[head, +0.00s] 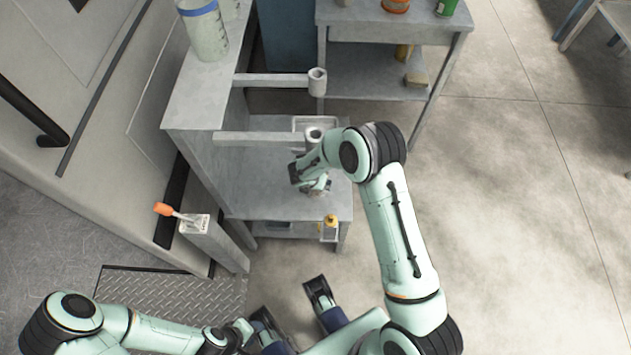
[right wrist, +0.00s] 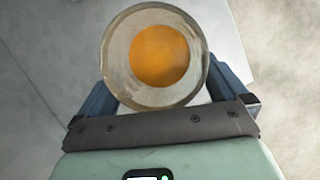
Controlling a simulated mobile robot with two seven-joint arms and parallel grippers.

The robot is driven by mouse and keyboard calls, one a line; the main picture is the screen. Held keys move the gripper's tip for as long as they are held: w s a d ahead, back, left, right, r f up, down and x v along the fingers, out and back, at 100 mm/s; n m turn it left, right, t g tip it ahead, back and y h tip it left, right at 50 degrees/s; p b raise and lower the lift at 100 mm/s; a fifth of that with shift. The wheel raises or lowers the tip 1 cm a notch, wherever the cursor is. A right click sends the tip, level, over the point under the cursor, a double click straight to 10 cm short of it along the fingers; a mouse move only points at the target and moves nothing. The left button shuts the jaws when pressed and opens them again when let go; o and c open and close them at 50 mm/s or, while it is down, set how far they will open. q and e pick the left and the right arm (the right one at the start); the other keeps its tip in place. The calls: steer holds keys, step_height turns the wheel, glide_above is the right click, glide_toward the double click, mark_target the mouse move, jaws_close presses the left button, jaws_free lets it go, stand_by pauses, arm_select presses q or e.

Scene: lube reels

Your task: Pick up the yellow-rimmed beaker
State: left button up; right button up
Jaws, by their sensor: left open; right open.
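My right gripper (head: 310,180) hangs above the lower shelf of the grey bench in the head view, mostly hidden by its own wrist. In the right wrist view its open blue fingers stand either side of a round, clear-walled vessel (right wrist: 118,60) with an orange-yellow disc inside. Whether the fingers touch it, and whether it is the yellow-rimmed beaker, I cannot tell; no yellow rim shows clearly. My left gripper (head: 290,302) is open and empty at the bottom of the head view, with dark blue fingers apart. A blue-rimmed beaker (head: 207,34) stands on the bench top.
Two grey bars with ring ends (head: 317,80) jut from the bench near my right wrist. A small yellow-topped bottle (head: 330,222) is at the shelf's front edge. An orange-handled tool (head: 165,209) sits on a grey post. A second table (head: 395,32) stands behind.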

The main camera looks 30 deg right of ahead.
steer(key=shift+w+d+f, duration=0.6)
steer(key=shift+w+d, duration=0.05)
steer(key=shift+d, duration=0.15)
steer(key=c, duration=1.1)
steer(key=shift+c, duration=0.2)
steer(key=shift+a+r, duration=0.1)
steer(key=shift+r, duration=0.05)
